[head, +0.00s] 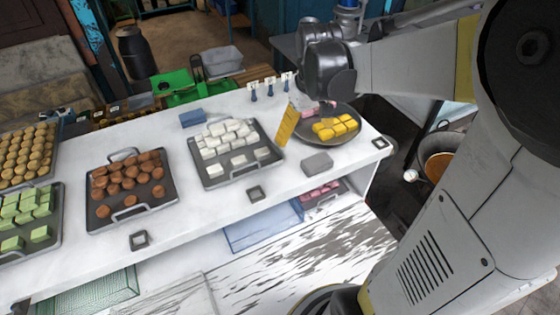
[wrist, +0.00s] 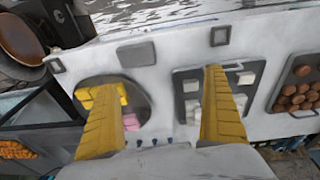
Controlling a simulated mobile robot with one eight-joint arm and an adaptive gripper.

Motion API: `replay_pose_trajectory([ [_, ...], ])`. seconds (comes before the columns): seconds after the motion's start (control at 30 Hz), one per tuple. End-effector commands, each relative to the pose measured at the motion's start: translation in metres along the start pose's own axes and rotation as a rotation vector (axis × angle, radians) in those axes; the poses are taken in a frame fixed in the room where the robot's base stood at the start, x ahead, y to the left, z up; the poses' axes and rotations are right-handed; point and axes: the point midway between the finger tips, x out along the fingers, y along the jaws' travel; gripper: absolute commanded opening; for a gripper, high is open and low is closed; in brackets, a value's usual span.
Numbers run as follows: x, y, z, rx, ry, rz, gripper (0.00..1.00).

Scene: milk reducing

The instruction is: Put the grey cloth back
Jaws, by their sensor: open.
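The grey cloth (head: 317,163) is a small folded rectangle lying flat on the white counter (head: 222,220), in front of the round dark plate (head: 355,118). In the wrist view the grey cloth (wrist: 136,54) lies near the counter's edge, beyond my fingertips. My gripper (head: 300,112) hangs over the counter between the round plate and the tray of white sweets. In the wrist view its two yellow fingers (wrist: 161,80) are wide apart with nothing between them. They are apart from the cloth. In the head view only one finger shows clearly.
The plate holds yellow and pink sweets. Trays of white sweets (head: 222,181), brown sweets (head: 132,215) and green sweets (head: 33,241) stand to the left. A blue cloth (head: 193,117) lies at the back. Small square holders line the front edge. Pink sweets (head: 322,192) sit on a lower shelf.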

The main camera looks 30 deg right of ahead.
Motion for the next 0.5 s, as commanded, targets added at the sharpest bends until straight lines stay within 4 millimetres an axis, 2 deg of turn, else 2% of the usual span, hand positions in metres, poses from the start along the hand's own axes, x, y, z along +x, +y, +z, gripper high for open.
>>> replay_pose_trajectory([
  [0.03, -0.014, -0.024, 0.010, -0.013, 0.048, 0.006, 1.00],
  [0.2, -0.045, -0.085, 0.042, -0.023, 0.223, 0.006, 1.00],
  [0.33, -0.055, -0.119, 0.067, -0.027, 0.343, -0.017, 1.00],
  [0.5, -0.057, -0.144, 0.088, -0.026, 0.440, -0.050, 1.00],
])
